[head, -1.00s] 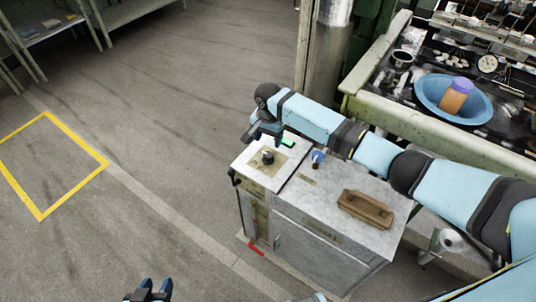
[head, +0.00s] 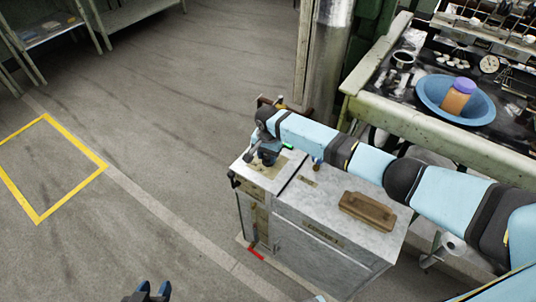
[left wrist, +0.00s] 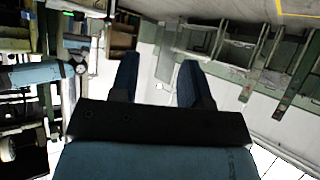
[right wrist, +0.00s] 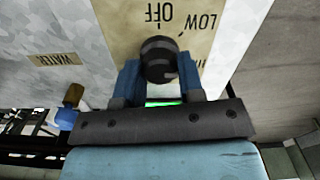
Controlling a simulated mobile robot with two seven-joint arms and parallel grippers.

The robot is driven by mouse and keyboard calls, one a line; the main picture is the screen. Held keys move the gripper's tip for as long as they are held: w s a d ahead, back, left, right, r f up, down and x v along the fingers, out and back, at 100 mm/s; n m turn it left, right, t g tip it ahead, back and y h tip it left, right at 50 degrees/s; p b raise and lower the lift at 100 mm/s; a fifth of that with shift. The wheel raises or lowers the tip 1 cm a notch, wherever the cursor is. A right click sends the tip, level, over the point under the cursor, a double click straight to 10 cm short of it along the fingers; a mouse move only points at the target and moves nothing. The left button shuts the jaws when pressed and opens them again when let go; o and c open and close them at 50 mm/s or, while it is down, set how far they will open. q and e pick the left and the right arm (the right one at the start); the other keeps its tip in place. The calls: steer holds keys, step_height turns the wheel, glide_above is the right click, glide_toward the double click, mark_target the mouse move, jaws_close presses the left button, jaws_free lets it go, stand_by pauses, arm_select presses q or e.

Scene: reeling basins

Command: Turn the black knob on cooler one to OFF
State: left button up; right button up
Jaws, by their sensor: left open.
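The cooler (head: 330,239) is a grey cabinet with a pale marbled top. The black knob (right wrist: 157,52) sits on a tan plate (right wrist: 112,22) on this top, with OFF printed just beyond it and LOW to the right, both upside down in the right wrist view. My right gripper (right wrist: 158,82) is down at the knob, one blue finger on each side of it. The fingers look apart; contact is unclear. In the head view my right gripper (head: 267,156) hides the knob. Where the knob points is unclear. My left gripper (head: 152,291) is open and empty, low at the front.
A small brown and blue fitting (right wrist: 71,98) stands near the plate. A bench (head: 415,123) with a blue bowl (head: 433,98) is at the right. The floor to the left is clear.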

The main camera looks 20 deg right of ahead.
steer(key=shift+c, duration=0.6)
steer(key=n+p, duration=0.1)
steer(key=p, duration=0.2)
steer(key=shift+r+n, duration=0.25)
steer(key=shift+n, duration=0.15)
steer(key=shift+n+p, duration=0.3)
steer(key=shift+p, duration=0.4)
steer(key=n+p, duration=0.2)
steer(key=shift+f+n, duration=0.1)
steer(key=shift+n, duration=0.3)
steer(key=n+p, duration=0.1)
steer(key=n, duration=0.1)
steer(key=shift+n, duration=0.3)
steer(key=n+p, duration=0.1)
steer(key=n, duration=0.2)
steer(key=shift+f+n, duration=0.1)
steer(key=shift+n, duration=0.3)
steer(key=n, duration=0.2)
steer(key=shift+n, duration=0.3)
arm_select(q)
steer(key=shift+s+a+r+p, duration=0.1)
steer(key=shift+r, duration=0.65)
steer(key=shift+s+a+r+p, duration=0.15)
steer(key=shift+r, duration=0.65)
steer(key=shift+s+a+r+p, duration=0.1)
steer(key=shift+r, duration=0.65)
arm_select(e)
steer(key=shift+n, duration=1.8)
